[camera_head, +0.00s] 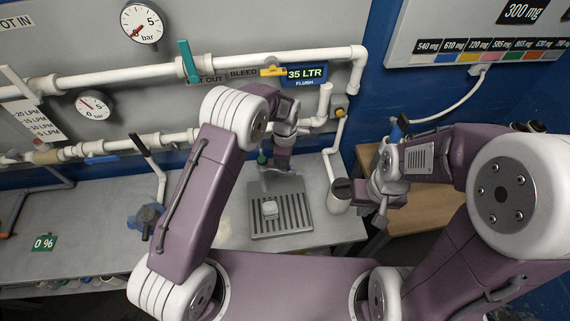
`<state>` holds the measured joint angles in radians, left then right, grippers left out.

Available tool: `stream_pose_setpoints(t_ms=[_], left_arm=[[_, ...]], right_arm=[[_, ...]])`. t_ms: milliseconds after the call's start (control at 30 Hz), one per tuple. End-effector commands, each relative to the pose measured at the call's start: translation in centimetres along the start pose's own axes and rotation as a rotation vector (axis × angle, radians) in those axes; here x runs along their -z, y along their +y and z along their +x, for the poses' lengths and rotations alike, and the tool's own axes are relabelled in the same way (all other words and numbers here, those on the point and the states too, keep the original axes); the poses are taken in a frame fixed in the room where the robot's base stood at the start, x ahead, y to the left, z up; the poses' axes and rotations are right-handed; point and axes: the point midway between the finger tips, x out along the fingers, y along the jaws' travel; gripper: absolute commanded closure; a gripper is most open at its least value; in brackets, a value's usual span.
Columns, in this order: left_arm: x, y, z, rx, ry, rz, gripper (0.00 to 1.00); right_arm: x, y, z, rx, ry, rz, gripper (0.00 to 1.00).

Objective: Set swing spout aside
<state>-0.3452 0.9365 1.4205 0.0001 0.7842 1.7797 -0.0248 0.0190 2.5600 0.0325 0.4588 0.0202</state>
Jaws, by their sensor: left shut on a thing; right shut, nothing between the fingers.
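My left gripper (276,166) is above the back of the slotted drain tray (294,219), close to the wall pipes. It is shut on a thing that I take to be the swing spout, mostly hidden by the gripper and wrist. A small dark green piece (262,159) shows beside the fingers.
A blue-grey fitting with a dark knob (147,214) is on the bench at left, near a green 0 % tag (44,243). A 35 LTR flush display (306,75) is on the wall. Bare bench lies left of the tray.

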Motion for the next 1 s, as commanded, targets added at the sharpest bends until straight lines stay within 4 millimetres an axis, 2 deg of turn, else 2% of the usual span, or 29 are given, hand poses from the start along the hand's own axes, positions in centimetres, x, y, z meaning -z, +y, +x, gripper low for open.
stream_pose_setpoints(t_ms=[267, 300, 367, 733, 1000], left_arm=[[0.0, 0.1, -0.1, -0.004, 0.000, 0.001, 1.00], [0.0, 0.1, -0.1, -0.004, 0.000, 0.001, 0.84], [0.0, 0.1, -0.1, -0.004, 0.000, 0.001, 0.67], [0.0, 0.1, -0.6, -0.003, 0.000, 0.001, 0.67], [0.0, 0.2, -6.2, -0.008, -0.001, 0.001, 0.67]], right_arm=[[0.0, 0.0, 0.0, 0.000, 0.000, 0.000, 1.00], [0.0, 0.0, 0.0, 0.000, 0.000, 0.000, 1.00], [0.0, 0.0, 0.0, 0.000, 0.000, 0.000, 1.00], [0.0, 0.0, 0.3, 0.000, 0.000, 0.000, 1.00], [-0.2, 0.0, 2.1, 0.000, 0.000, 0.000, 1.00]])
